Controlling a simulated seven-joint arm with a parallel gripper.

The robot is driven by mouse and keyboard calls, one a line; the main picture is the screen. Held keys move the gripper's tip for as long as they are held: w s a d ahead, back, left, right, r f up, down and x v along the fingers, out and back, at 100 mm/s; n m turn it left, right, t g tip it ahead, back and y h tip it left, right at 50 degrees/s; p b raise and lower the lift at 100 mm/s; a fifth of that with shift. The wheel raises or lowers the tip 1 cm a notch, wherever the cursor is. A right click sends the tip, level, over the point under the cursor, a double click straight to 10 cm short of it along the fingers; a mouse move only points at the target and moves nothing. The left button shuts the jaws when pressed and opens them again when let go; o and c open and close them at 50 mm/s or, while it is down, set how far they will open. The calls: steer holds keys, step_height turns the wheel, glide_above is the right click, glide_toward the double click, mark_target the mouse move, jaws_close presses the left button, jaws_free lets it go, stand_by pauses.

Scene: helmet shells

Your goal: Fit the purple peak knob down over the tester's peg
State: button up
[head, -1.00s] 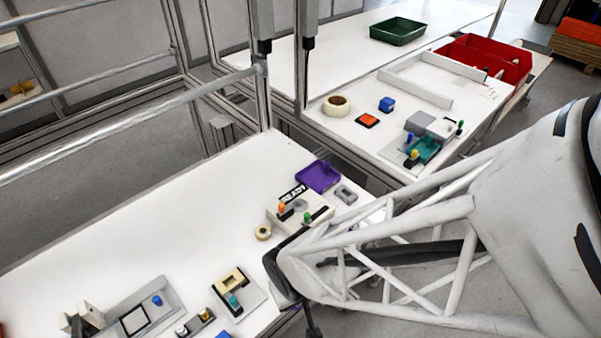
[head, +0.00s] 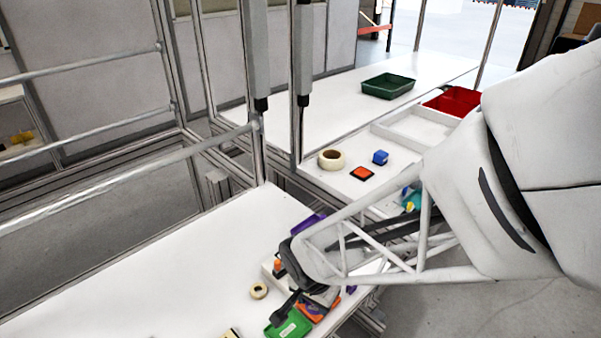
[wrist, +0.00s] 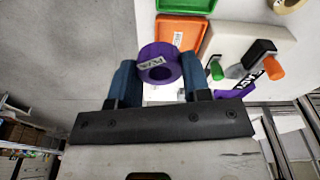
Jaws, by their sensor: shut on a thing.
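The purple peak knob (wrist: 147,66) is a thick ring with a white label and a hole facing the wrist camera. My gripper (wrist: 158,73) is shut on it, one blue-grey finger at each side. In the head view my gripper (head: 284,308) is a dark shape low over the near table's right end, and the knob cannot be made out there. A white box (wrist: 238,40), possibly the tester, has black levers with a green and an orange tip. In the head view my arm partly hides this box (head: 267,266). I cannot make out the peg.
An orange tray (wrist: 180,33) and a green tray (wrist: 187,5) lie beside the box, close to the knob in the wrist view. A purple tray (head: 306,223) is partly behind my arm. The table's left is clear.

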steer(key=shift+w+d+r+m, duration=0.2)
steer(key=shift+w+d+m, duration=0.2)
steer(key=shift+w+m, duration=0.25)
steer(key=shift+w+a+f, duration=0.25)
steer(key=shift+w+a, duration=0.7)
steer(key=shift+w, duration=1.5)
steer(key=shift+w+a+f, duration=0.25)
steer(key=shift+w+a, duration=0.7)
steer(key=shift+w, duration=1.55)
steer(key=shift+w+a+f, duration=0.25)
steer(key=shift+w+a, duration=0.7)
steer(key=shift+w, duration=1.5)
steer(key=shift+f, duration=0.1)
steer(key=shift+f, duration=1.65)
steer(key=shift+f, duration=0.15)
steer(key=o, duration=0.9)
